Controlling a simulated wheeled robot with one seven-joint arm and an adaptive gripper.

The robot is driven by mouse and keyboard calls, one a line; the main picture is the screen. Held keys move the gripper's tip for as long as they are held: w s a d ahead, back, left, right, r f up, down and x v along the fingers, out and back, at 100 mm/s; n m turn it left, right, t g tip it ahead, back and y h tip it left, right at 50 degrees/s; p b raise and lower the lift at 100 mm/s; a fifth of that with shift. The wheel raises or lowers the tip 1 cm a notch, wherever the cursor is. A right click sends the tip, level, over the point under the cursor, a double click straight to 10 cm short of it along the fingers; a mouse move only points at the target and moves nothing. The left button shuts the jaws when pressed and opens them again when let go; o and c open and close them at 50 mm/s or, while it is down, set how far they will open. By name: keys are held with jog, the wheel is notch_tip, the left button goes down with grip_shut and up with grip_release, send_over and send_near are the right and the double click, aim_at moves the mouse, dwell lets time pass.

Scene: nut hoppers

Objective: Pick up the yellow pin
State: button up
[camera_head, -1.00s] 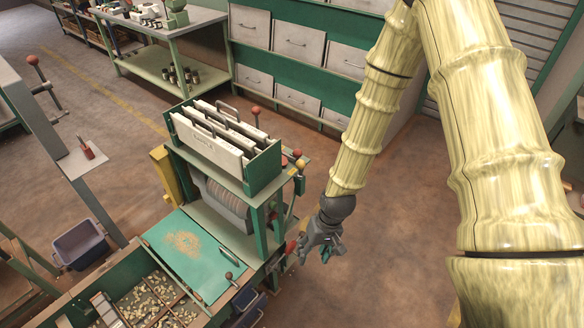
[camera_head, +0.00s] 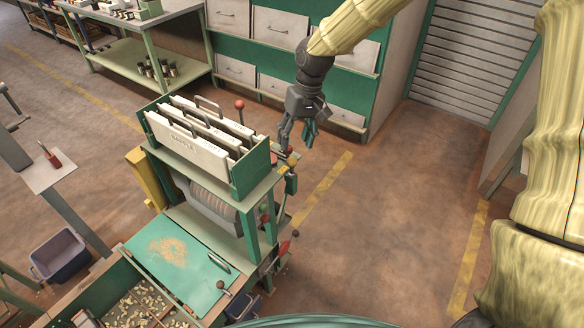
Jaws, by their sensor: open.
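A small yellow piece (camera_head: 283,170), which looks like the yellow pin, shows at the right end of the green machine's top (camera_head: 262,186). It is too small to make out its shape. My gripper (camera_head: 296,141) is open, with its fingers pointing down. In the picture it is just above and to the right of the yellow piece; I cannot tell the gap in depth. Nothing shows between the fingers.
A green rack of white panels (camera_head: 252,172) stands on the machine, left of my gripper. Open floor (camera_head: 390,220) lies to the right.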

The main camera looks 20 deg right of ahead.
aim_at(293, 158)
jog(key=shift+a+f, duration=0.25)
jog(key=shift+f, duration=0.7)
jog(key=shift+a+f, duration=0.2)
jog(key=shift+f, duration=0.75)
jog(key=shift+s+f+p, duration=0.1)
jog(key=shift+f+p, duration=0.8)
jog(key=shift+f, duration=0.95)
jog(key=shift+a+f, duration=0.15)
jog(key=shift+f, duration=0.65)
grip_shut()
